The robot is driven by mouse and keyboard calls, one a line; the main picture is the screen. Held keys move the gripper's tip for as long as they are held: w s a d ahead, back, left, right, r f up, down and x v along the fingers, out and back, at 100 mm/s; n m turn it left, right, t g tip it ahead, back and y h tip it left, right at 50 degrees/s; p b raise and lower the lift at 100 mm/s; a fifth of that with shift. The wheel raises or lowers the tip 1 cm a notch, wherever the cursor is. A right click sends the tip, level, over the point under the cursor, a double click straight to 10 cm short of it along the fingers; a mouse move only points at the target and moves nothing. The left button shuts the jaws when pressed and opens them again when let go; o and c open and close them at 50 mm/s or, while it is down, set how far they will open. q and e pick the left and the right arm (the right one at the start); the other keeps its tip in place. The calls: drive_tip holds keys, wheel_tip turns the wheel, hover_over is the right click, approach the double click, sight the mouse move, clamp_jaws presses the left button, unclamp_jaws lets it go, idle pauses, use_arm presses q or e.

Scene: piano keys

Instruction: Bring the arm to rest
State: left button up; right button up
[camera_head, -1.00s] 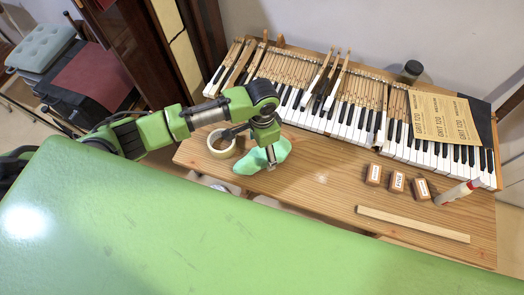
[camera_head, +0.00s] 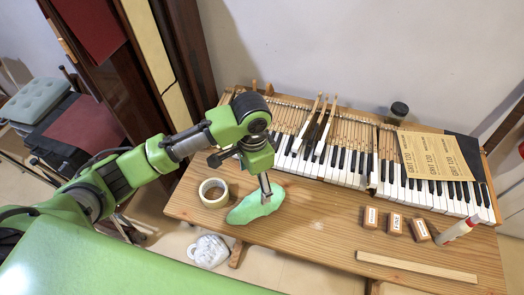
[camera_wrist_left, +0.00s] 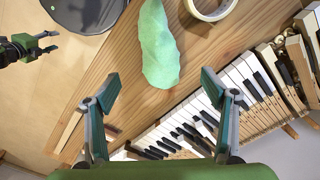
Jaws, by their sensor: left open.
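My left gripper (camera_head: 265,190) hangs over the pale green cloth (camera_head: 256,206) on the wooden bench, its fingers pointing down. In the left wrist view its two fingers (camera_wrist_left: 160,80) are spread wide with nothing between them. The cloth (camera_wrist_left: 158,45) lies beyond the fingertips in that view, apart from them. My right gripper (camera_wrist_left: 45,42) shows small at the left edge of the wrist view, fingers parted and empty; it is outside the head view.
A tape roll (camera_head: 214,193) lies left of the cloth. The piano keyboard (camera_head: 345,165) with some raised keys runs along the back. Sandpaper (camera_head: 435,155), small labelled blocks (camera_head: 394,223), a glue bottle (camera_head: 460,230) and a wooden strip (camera_head: 415,268) are at right. The bench front centre is clear.

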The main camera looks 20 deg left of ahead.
use_arm(q)
drive_tip(key=s+d+f+n+t+h, duration=0.2)
drive_tip(key=s+d+f+h, duration=0.15)
drive_tip(key=s+d, duration=0.4)
drive_tip(key=s+a+f+n+t+y, duration=0.1)
drive_tip(key=s+a+n+t+y, duration=0.3)
drive_tip(key=s+a, duration=0.9)
wheel_tip(320, 180, down, 29)
drive_tip(key=a+n+g+b, duration=0.1)
drive_tip(key=a+g+b, duration=0.1)
drive_tip(key=g+b, duration=0.15)
drive_tip(key=s+a+f+g+b, duration=0.1)
drive_tip(key=s+a+f, duration=0.1)
drive_tip(key=s+f, duration=1.4)
wheel_tip(320, 180, down, 3)
drive_tip(key=shift+s+a+r, duration=0.1)
drive_tip(key=shift+s+a, duration=0.2)
drive_tip(key=shift+s, duration=0.05)
